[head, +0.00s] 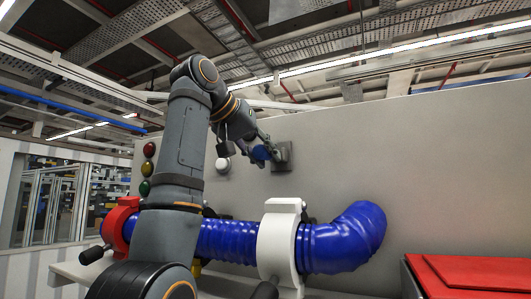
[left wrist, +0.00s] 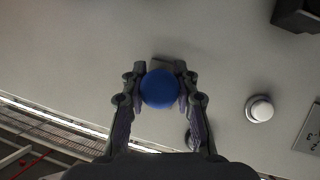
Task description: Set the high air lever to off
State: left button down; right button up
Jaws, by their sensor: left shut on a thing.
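The high air lever ends in a blue round knob (left wrist: 160,88), which also shows in the head view (head: 261,153). Its dark grey mount (head: 282,156) sits high on the pale wall panel. My left gripper (left wrist: 160,86) has its two fingers on either side of the blue knob and is shut on it. In the head view my left gripper (head: 255,150) reaches the lever from the left. The lever's shaft is mostly hidden behind the knob and fingers. My right gripper is not in view.
A thick blue hose (head: 340,238) runs below, held by a white clamp (head: 278,245) and a red clamp (head: 117,222). Red, yellow and green lamps (head: 148,168) and a white button (left wrist: 260,109) are on the panel. A red box (head: 470,275) stands lower right.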

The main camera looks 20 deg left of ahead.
pick_arm(q)
jog(key=shift+r, duration=0.15)
jog(key=c, duration=1)
grip_release()
jog(key=shift+s+a, duration=0.1)
jog(key=shift+f, duration=0.2)
